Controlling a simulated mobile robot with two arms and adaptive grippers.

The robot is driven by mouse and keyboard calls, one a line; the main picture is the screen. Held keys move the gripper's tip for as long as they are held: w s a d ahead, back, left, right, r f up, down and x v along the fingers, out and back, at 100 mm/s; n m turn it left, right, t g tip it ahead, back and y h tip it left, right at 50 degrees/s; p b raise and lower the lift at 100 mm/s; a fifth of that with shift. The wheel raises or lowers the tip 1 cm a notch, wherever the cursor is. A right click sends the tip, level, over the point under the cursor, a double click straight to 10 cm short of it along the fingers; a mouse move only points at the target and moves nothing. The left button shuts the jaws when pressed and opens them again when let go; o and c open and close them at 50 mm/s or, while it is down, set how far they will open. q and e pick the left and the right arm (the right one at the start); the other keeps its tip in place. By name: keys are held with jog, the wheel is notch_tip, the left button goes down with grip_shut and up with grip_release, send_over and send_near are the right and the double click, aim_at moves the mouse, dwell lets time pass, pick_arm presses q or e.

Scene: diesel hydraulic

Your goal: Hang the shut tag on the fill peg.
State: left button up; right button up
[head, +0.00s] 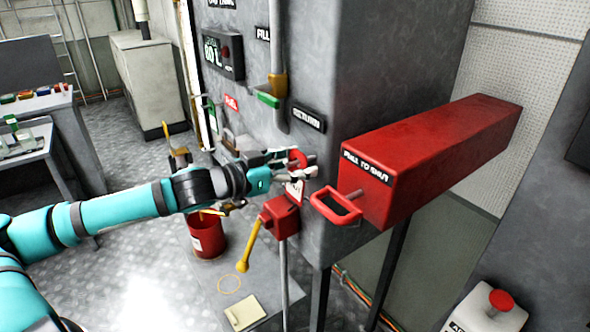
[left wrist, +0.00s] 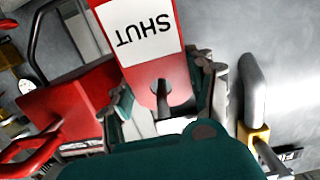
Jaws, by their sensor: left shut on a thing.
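My left gripper (head: 300,166) is shut on the shut tag (head: 295,188), in front of the grey cabinet's face. The left wrist view shows the tag (left wrist: 150,35) large, red with a white panel reading SHUT, upside down there. Its hole end lies between my two fingers (left wrist: 165,95). A short grey rod shows at the hole; I cannot tell whether it passes through. In the head view a round red part shows at the fingers, partly covered by them. The FILL label (head: 263,34) is higher on the cabinet, but I cannot make out the fill peg for certain. My right gripper is not in view.
A red box (head: 430,155) marked PULL TO SHUT, with a red loop handle (head: 337,205), juts out right of my gripper. A smaller red box (head: 280,216) with a yellow lever (head: 249,246) stands just below. A pipe with a green handle (head: 268,100) is above.

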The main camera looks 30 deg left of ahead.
pick_arm(q)
jog(key=shift+w+f+t+b, duration=0.15)
jog(key=shift+w+t+b, duration=0.1)
jog(key=shift+t+b, duration=0.75)
jog(key=shift+d+h+b, duration=0.1)
jog(key=shift+h+b, duration=0.2)
jog(key=shift+p, duration=0.35)
jog(key=o, duration=1.1)
jog(key=shift+f, duration=0.1)
jog(key=shift+v, duration=0.8)
jog(key=v, duration=1)
jog(key=shift+r, duration=0.25)
